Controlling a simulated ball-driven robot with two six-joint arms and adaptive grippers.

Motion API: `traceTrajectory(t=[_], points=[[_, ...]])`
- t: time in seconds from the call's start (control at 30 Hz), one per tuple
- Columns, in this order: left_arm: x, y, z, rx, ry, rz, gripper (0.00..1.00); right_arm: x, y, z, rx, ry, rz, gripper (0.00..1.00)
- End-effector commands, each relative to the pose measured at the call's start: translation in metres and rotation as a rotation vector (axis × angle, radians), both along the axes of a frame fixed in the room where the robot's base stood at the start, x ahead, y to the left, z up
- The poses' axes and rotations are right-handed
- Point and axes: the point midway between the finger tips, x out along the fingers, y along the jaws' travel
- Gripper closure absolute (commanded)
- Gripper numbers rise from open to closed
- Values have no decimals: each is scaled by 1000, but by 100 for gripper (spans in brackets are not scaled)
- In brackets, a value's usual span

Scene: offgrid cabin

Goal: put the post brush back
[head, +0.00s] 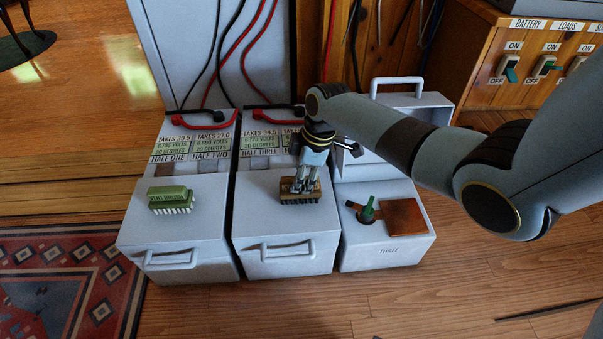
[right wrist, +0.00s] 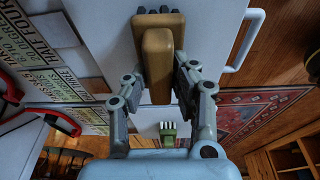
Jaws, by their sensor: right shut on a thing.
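The post brush (head: 300,197), a brown wooden block with dark bristles, is over the front lid of the middle battery box (head: 262,226). My right gripper (head: 304,182) comes down on it from above and is shut on it. In the right wrist view the brush's tan handle (right wrist: 157,55) lies between the two fingers (right wrist: 158,88), with dark bristle tips showing at its far end. I cannot tell whether the bristles touch the lid. My left gripper is not in view.
A green block with white teeth (head: 171,199) lies on the left box (head: 140,230). The right box (head: 372,252) holds a green bottle-like piece (head: 368,209) and a brown plate (head: 406,217). Cables and red clamps run behind. A switch cabinet (head: 480,75) stands at back right.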

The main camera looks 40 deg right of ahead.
Motion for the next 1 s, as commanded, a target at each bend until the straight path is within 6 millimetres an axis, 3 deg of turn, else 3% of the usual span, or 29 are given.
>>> traceTrajectory(t=[0.77, 0.8, 1.0], points=[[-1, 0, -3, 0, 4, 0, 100, 0, 0, -5, 1, 1, 0, 100], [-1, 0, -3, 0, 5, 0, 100, 0, 0, -5, 0, 0, 0, 74], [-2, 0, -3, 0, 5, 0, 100, 0, 0, -4, 0, 0, 0, 48]])
